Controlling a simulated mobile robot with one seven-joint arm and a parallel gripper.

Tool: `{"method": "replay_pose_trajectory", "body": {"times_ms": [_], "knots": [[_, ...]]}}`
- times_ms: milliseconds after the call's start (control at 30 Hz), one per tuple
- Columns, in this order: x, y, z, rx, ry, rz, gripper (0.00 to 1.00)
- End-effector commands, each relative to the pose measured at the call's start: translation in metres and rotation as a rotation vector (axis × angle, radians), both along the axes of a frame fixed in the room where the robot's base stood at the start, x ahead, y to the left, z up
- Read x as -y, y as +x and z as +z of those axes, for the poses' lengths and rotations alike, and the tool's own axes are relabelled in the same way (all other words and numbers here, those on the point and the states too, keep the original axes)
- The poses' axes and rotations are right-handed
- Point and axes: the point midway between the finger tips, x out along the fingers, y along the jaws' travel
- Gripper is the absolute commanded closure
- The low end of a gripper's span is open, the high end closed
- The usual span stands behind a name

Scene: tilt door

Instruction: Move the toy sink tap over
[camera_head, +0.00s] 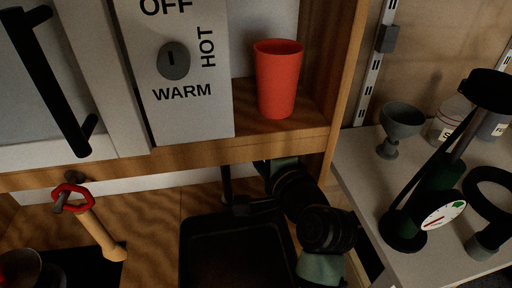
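The toy sink's black basin (236,252) is at the bottom centre, set in the wooden counter. A thin dark upright post (226,184), which looks like the tap, stands behind the basin's back edge. My gripper (246,206) is a dark shape at the end of my arm, beside the foot of the post and over the back right of the basin. It is dark against dark, so I cannot tell whether its fingers are apart or touch the tap. My arm hides the basin's right side.
A wooden shelf above holds a red cup (277,80) and a grey dial panel (181,75). A side table (366,160) at right carries a grey goblet (399,124) and dark objects.

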Motion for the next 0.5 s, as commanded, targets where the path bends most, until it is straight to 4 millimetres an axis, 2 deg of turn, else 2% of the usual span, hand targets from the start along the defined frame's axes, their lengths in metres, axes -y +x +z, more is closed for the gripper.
{"method": "replay_pose_trajectory", "body": {"times_ms": [100, 400, 500], "knots": [[0.0, -0.0002, 0.0002, 0.0, 0.0, 0.0, 0.47], [0.0002, -0.0004, 0.0002, 0.0, 0.0, 0.0, 1.0], [0.0002, -0.0004, 0.0002, 0.0, 0.0, 0.0, 1.0]]}}
